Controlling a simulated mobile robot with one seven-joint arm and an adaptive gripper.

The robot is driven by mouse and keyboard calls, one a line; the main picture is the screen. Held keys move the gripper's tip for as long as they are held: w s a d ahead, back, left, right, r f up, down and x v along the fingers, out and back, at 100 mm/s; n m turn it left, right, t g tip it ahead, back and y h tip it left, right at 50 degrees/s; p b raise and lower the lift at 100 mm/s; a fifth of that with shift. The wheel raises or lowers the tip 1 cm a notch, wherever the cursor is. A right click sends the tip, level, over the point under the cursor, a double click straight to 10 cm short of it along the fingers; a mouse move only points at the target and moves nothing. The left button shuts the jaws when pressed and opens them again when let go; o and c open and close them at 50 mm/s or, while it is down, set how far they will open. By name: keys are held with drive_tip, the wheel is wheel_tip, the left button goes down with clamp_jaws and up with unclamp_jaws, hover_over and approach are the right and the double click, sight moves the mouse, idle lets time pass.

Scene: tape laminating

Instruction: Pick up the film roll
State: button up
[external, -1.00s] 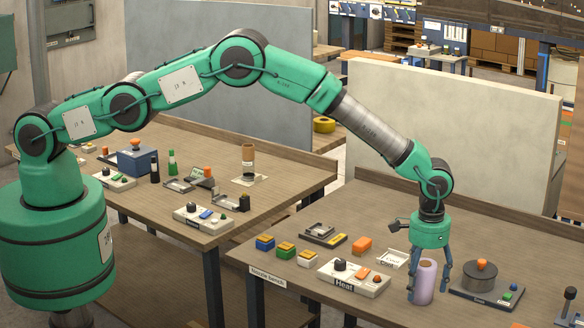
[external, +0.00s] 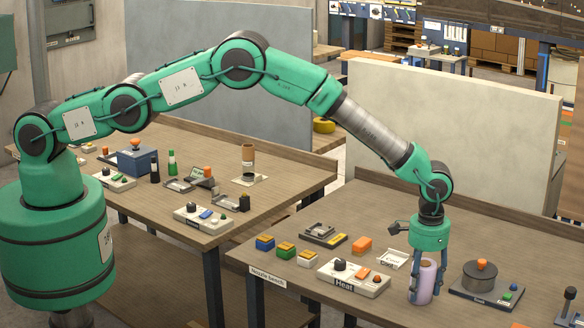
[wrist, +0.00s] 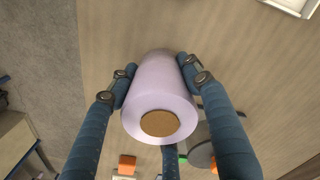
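The film roll (external: 427,278) is a pale lilac cylinder with a brown core. It stands upright near the front edge of the right bench, between the heat panel and a dark round pot. My gripper (external: 424,296) points straight down over it, its blue-grey fingers around its sides. In the wrist view, the roll (wrist: 160,95) lies between the fingers, and the left and right fingertips of my gripper (wrist: 155,78) press against it. A third finger is partly hidden behind the roll. The roll's base appears to rest on the bench.
The heat panel (external: 345,281) with knobs stands left of the roll. The pot (external: 479,277) on its dark base is close on the right. A white tray (external: 393,259) lies behind. Small coloured blocks sit farther left. The bench's front edge is near.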

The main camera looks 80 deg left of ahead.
sight(426, 264)
drive_tip(key=shift+r, duration=0.2)
idle(0.3)
drive_tip(key=shift+r, duration=1.7)
drive_tip(key=s+a, duration=0.1)
drive_tip(key=s, duration=0.4)
drive_tip(key=s+a+r, duration=0.1)
drive_tip(key=s, duration=0.4)
drive_tip(key=s+a+b, duration=0.1)
drive_tip(key=s, duration=0.4)
drive_tip(key=shift+s+a+r, duration=0.15)
drive_tip(key=shift+s+a, duration=0.15)
